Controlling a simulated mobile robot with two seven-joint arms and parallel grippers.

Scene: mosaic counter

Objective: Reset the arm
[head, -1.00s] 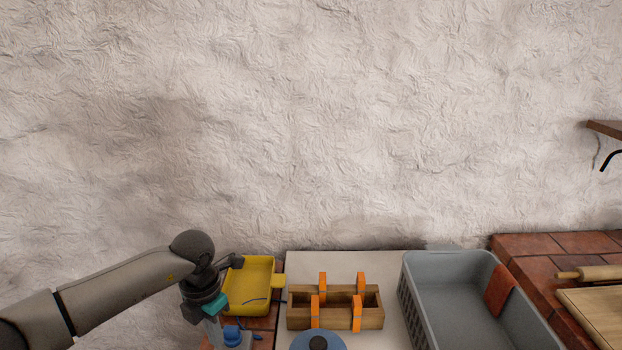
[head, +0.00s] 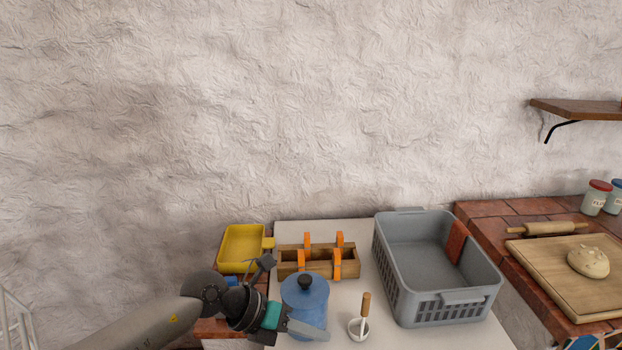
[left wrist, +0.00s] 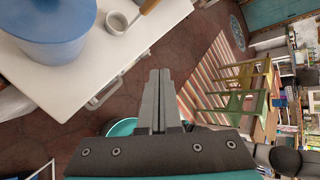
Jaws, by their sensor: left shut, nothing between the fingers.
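My left arm comes in from the lower left in the head view. Its gripper (head: 308,331) is in front of the lower part of a blue lidded pot (head: 304,297) on the white counter. In the left wrist view the two fingers of the gripper (left wrist: 158,75) lie together, shut and empty, pointing out past the counter's edge above the dark floor. The blue pot (left wrist: 50,32) is at the upper left there, apart from the fingers. My right gripper is not in view.
On the white counter (head: 400,335) stand a wooden box with orange clips (head: 318,264), a grey basket (head: 410,290) and a small white mortar (head: 357,328). A yellow tray (head: 242,248) is at the back left. A board with dough (head: 560,290) lies right.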

